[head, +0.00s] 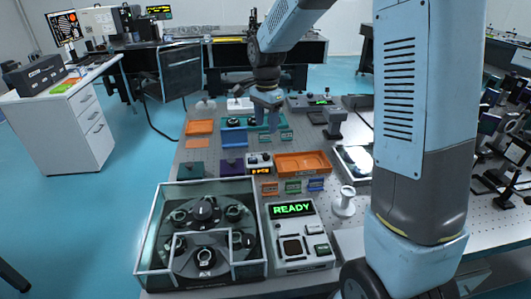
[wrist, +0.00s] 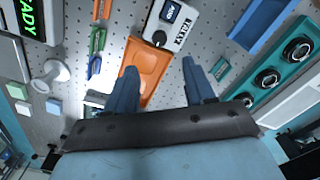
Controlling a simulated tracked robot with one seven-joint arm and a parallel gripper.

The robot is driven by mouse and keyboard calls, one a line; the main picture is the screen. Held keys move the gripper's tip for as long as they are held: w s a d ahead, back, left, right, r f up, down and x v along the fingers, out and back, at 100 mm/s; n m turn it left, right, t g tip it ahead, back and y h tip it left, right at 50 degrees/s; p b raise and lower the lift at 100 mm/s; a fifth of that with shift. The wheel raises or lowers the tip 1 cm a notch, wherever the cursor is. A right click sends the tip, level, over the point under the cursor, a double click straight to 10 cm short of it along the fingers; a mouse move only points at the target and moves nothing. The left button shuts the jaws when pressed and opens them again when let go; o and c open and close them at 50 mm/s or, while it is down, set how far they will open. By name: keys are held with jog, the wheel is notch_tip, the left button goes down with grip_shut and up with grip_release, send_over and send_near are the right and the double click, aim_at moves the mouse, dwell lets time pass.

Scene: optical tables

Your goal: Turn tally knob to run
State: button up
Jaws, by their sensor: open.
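A small white box (head: 259,163) with a lit display stands mid-table behind the glass-walled carousel; it is likely the tally box. In the wrist view it appears as a white box (wrist: 184,22) with a dark display and a black round knob (wrist: 159,38). The knob's marked setting is too small to read. My gripper (head: 269,122) hangs above the table, beyond this box in the head view. In the wrist view my gripper (wrist: 159,66) shows two blue fingers spread apart with nothing between them. The knob lies ahead of the fingertips, apart from them.
An orange tray (head: 303,163) sits right of the box. A panel reading READY (head: 297,236) and a glass-walled carousel (head: 160,215) stand nearer. A teal holder with round black parts (wrist: 268,78) is right of my fingers. A white post (head: 344,202) stands right.

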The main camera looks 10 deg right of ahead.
aim_at(266, 154)
notch_tip(266, 154, down, 12)
jog(key=shift+r, duration=0.1)
dwell(0.4)
jog(key=shift+c, duration=0.3)
